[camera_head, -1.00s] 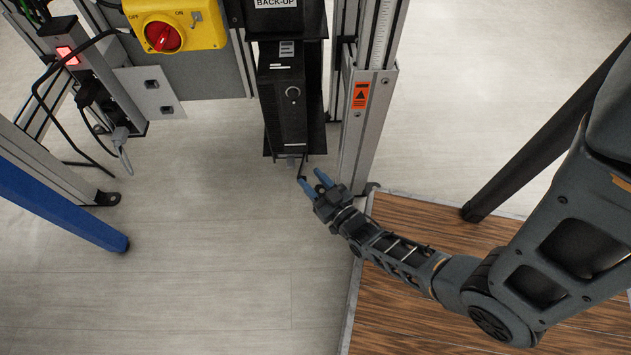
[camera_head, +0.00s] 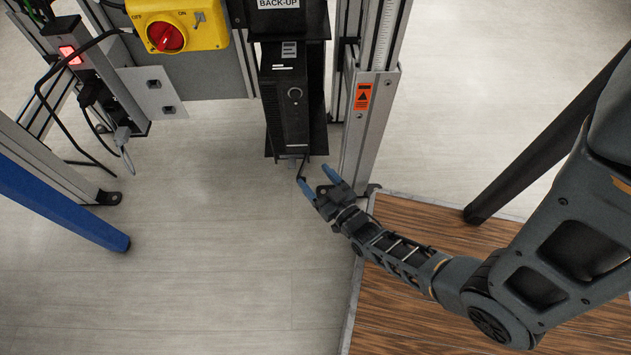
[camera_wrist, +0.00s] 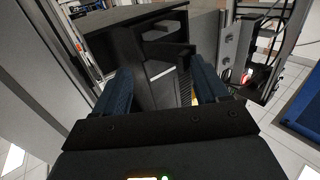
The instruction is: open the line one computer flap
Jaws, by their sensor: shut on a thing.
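The black computer (camera_head: 287,100) stands upright on a dark bracket below a box marked BACK-UP. A thin dark piece (camera_head: 302,168), perhaps the flap seen edge-on, hangs from its lower end. My gripper (camera_head: 318,181) is just below and to the right of it. In the wrist view, a dark panel (camera_wrist: 180,51) stands out from the computer's body, ahead of my gripper (camera_wrist: 163,85) and seen between the fingers.
A metal post (camera_head: 366,135) with an orange warning label stands close to the right of the computer and gripper. A yellow switch box (camera_head: 205,30) with a red knob is at the upper left. Cables (camera_head: 85,105) hang at the left. Open floor lies below left.

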